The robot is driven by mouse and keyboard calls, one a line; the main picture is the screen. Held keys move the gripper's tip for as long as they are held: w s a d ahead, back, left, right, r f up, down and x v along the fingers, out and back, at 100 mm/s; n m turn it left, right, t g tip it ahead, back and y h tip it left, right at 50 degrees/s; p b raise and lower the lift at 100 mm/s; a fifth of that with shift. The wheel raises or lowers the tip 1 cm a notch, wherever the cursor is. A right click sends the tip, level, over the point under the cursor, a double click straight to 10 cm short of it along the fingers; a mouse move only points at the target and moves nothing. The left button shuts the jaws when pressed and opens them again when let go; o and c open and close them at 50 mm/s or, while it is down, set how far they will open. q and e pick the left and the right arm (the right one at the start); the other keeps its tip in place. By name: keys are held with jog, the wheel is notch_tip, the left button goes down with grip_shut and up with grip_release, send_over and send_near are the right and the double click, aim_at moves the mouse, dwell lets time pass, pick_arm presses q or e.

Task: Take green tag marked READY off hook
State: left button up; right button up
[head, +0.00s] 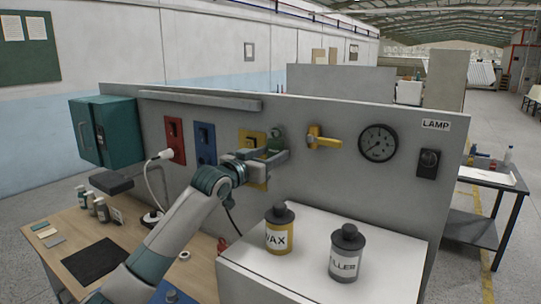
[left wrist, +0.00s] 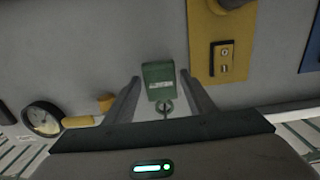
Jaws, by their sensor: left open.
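The green tag (left wrist: 158,74) shows in the left wrist view against the grey panel, with pale lettering too small to read. A small ring-like hook (left wrist: 165,107) shows next to it. My left gripper (left wrist: 160,84) is open, with one finger on each side of the tag; I cannot tell whether either touches it. In the head view my left gripper (head: 284,156) is at the panel, and the green tag (head: 275,138) shows just above the fingers, partly hidden. My right gripper is not in view.
A yellow plate (left wrist: 225,45) with a switch is close beside the gripper.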

pick_arm(q)
jog(key=shift+p, duration=0.45)
dwell(0.8)
jog(key=c, duration=0.9)
jog(key=shift+r+p, duration=0.75)
jog(key=shift+r, duration=0.45)
jog(key=shift+a, duration=0.1)
jog(key=shift+p+v, duration=1.15)
jog(key=shift+v, duration=2.5)
jog(key=shift+f, duration=0.2)
jog(key=shift+s, duration=0.1)
